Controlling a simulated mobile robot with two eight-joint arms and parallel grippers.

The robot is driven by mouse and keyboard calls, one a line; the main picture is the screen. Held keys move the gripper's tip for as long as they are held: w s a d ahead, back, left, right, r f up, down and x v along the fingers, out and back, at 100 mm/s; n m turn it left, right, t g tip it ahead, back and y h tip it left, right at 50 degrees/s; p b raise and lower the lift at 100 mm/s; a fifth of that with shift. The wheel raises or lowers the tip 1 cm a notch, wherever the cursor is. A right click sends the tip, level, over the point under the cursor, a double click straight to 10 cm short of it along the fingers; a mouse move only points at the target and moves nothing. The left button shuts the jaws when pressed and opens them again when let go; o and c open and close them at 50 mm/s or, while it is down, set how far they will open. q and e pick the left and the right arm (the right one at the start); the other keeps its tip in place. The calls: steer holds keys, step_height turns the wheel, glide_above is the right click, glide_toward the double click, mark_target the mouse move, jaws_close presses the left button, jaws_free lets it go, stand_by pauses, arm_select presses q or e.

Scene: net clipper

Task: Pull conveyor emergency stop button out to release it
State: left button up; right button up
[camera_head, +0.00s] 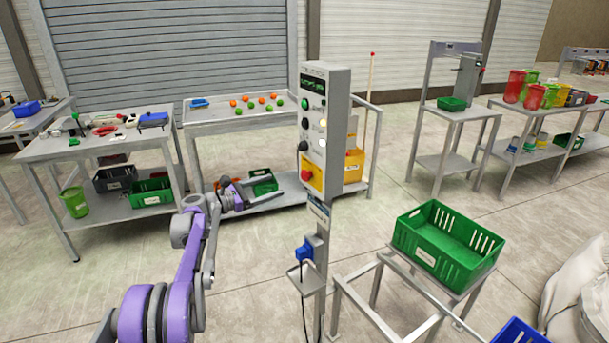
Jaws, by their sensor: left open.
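The emergency stop is a red button (306,174) on a yellow plate (315,172), low on the front of a grey control box (334,120). The box stands upright on a post. From this view I cannot tell whether the button is pressed in or out. My left gripper (250,194) is open, to the left of the box and slightly lower than the button. It is apart from the button, and its fingers are small and partly blend with the shelf behind. My right gripper is not in view.
The box also carries a display, a green button (304,106) and dark knobs. Behind it stands a table (225,119) with orange and green balls. A green crate (447,245) sits on a stand at right. A workbench (95,150) stands at left.

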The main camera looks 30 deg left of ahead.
mark_target(303, 176)
arm_select(q)
steer(key=p+x, duration=0.1)
steer(key=x, duration=0.9)
steer(key=shift+d+r, duration=0.1)
steer(key=shift+d, duration=0.15)
steer(key=shift+c, duration=0.2)
jaws_close()
